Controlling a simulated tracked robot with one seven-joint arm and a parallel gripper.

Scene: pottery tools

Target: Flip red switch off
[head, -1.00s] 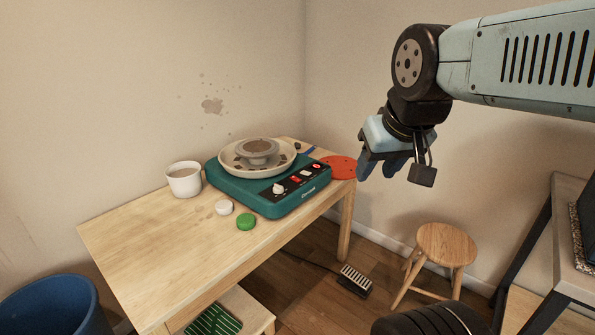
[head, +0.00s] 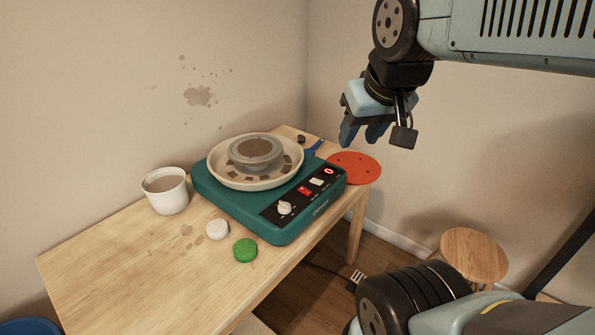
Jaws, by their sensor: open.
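The red switch (head: 304,190) is on the black control panel of the teal pottery wheel (head: 235,215), between a white knob (head: 285,208) and a white switch (head: 317,181). A round red-ringed control (head: 329,170) is at the panel's right end. The switch's exact tilt is too small to tell. My gripper (head: 362,138) is open and empty, in the air above and to the right of the panel, apart from the wheel. Its blue fingers point down.
A white cup (head: 165,190) stands left of the wheel on the wooden table (head: 110,250). A white disc (head: 217,229) and a green disc (head: 245,250) lie in front. An orange-red disc (head: 353,168) lies at right. A stool (head: 474,255) stands on the floor.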

